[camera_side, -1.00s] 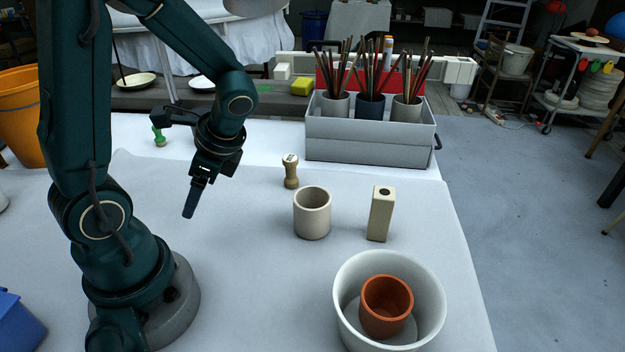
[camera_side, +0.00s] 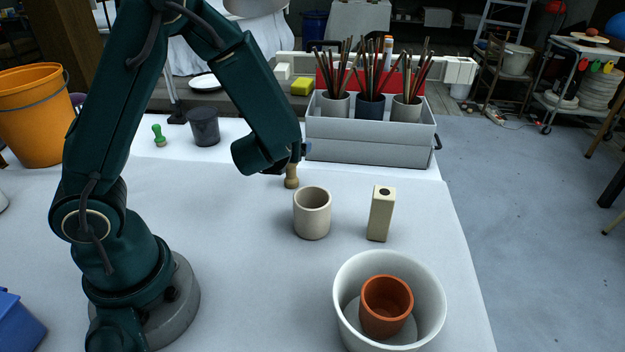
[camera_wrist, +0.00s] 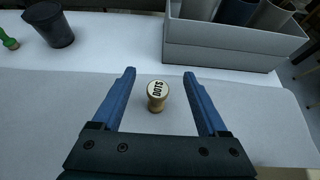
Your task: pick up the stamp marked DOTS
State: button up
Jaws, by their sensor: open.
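The stamp marked DOTS (camera_wrist: 157,92) stands upright on the white cloth in the wrist view, its round pale top with black lettering facing up. My gripper (camera_wrist: 159,72) is open, with its two blue fingers on either side of the stamp in that picture and nothing held. I cannot tell how high the fingertips are above the stamp. In the side view the stamp (camera_side: 291,182) shows only its lower part, since my arm covers its top. The gripper is mostly hidden there behind my forearm.
A grey box (camera_side: 368,140) with brush pots stands just behind the stamp. A beige cup (camera_side: 312,214) and a cream block (camera_side: 381,214) stand in front. A dark cup (camera_side: 204,127) and a green stamp (camera_side: 159,136) stand at the back left. A white bowl (camera_side: 346,312) sits at front right.

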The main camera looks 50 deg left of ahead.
aim_at(291, 171)
notch_tip(291, 171, down, 4)
jog(key=shift+r, duration=0.1)
jog(key=shift+a, duration=0.1)
jog(key=shift+x, duration=2.5)
jog(key=shift+c, duration=0.3)
grip_shut()
